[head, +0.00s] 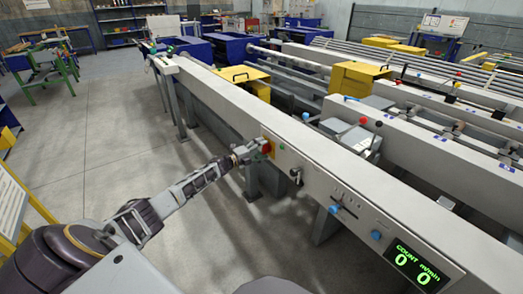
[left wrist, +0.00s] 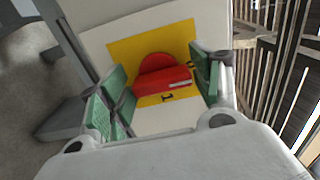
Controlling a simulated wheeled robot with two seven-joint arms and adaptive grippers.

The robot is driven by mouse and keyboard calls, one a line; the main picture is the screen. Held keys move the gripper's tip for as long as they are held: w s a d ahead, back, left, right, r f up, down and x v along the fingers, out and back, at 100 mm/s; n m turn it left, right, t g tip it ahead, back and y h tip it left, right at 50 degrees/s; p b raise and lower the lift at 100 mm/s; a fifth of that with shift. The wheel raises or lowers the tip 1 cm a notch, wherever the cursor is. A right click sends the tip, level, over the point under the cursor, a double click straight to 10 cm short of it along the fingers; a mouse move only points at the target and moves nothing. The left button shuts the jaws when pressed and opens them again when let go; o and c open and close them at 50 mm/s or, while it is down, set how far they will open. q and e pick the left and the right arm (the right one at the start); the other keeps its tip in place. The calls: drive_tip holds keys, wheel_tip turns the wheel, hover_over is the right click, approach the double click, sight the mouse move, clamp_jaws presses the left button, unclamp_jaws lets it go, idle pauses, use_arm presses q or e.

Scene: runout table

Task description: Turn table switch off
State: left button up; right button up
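The table switch is a red rotary knob with a raised bar handle on a yellow plate. It is on the front face of the long grey runout table (head: 335,183). In the left wrist view the red switch (left wrist: 160,75) sits between my fingers, its bar lying nearly crosswise from finger to finger. A small dark mark shows on the yellow plate (left wrist: 182,33) just below the bar. My left gripper (left wrist: 160,92) is open, with green pads either side of the switch; contact cannot be told. In the head view the left gripper (head: 257,149) partly covers the switch (head: 267,148). My right gripper is not in view.
On the same face, to the right, are a dark selector (head: 296,176), blue knobs (head: 376,235) and a green-lit display (head: 413,262) reading count 0 and m/min 0. Grey table legs stand below. The floor to the left is open.

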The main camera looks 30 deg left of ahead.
use_arm(q)
drive_tip(key=shift+o, duration=0.8)
drive_tip(key=shift+s, duration=0.15)
drive_tip(key=v, duration=1.1)
drive_tip(key=shift+s+a, duration=0.15)
drive_tip(key=shift+s, duration=0.15)
idle(0.3)
drive_tip(key=shift+f, duration=0.1)
idle(0.6)
